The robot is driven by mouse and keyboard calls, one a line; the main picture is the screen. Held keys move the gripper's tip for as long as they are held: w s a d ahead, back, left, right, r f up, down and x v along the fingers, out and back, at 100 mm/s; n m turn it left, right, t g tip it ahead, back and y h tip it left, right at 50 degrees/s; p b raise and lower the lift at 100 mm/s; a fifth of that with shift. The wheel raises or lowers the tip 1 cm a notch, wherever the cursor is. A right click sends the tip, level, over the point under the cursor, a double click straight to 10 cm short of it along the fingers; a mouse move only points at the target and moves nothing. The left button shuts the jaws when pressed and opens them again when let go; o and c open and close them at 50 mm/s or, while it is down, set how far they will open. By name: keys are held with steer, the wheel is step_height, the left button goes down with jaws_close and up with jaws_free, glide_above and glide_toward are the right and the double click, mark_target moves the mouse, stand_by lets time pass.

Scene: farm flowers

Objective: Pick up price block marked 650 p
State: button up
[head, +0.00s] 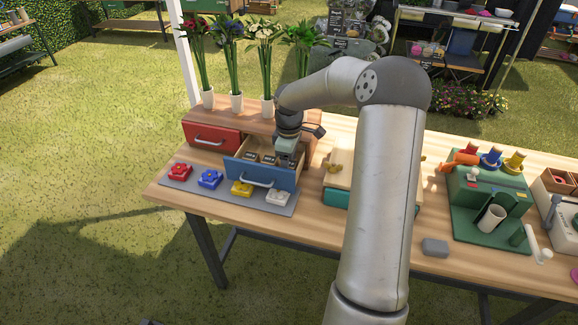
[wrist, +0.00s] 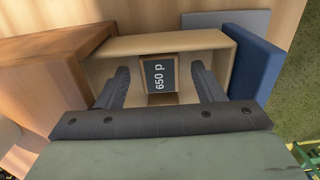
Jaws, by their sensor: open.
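The price block marked 650 p (wrist: 158,76) lies in the open blue-fronted drawer (wrist: 252,70), seen in the wrist view with its dark label facing up. My gripper (wrist: 160,82) is open, with one finger on each side of the block and a gap to each. In the head view my gripper (head: 286,160) reaches down over the right part of the drawer (head: 262,178). Dark-topped blocks (head: 261,157) show in the drawer left of my gripper; their marks are too small to read there.
A red drawer (head: 211,139) beside the blue one is shut. Red, blue, yellow and white flower blocks (head: 209,179) sit on a grey mat in front. Vases of flowers (head: 237,101) stand behind on the wooden cabinet. A green machine (head: 488,200) stands at the right.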

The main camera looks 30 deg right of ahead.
steer(key=shift+f, duration=0.25)
steer(key=c, duration=1.1)
steer(key=shift+o, duration=0.2)
steer(key=shift+r, duration=0.1)
